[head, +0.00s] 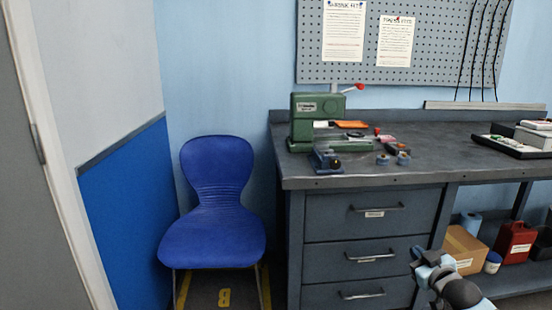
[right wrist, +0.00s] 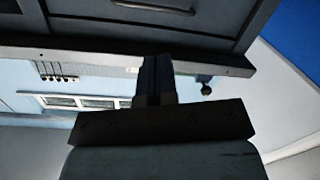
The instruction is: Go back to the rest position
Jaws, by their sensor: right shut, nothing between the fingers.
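My right gripper (head: 418,254) is in the lower right of the head view, in front of the bench drawers and below the bench top. In the right wrist view its two fingers (right wrist: 157,62) are together with nothing between them. My left gripper is in neither view.
The grey workbench (head: 440,155) carries a green press (head: 304,128), small blue parts and a black tray (head: 505,146). A blue chair (head: 212,242) stands left of the drawers. A cardboard box (head: 463,245) and a red container (head: 514,241) sit on the lower shelf.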

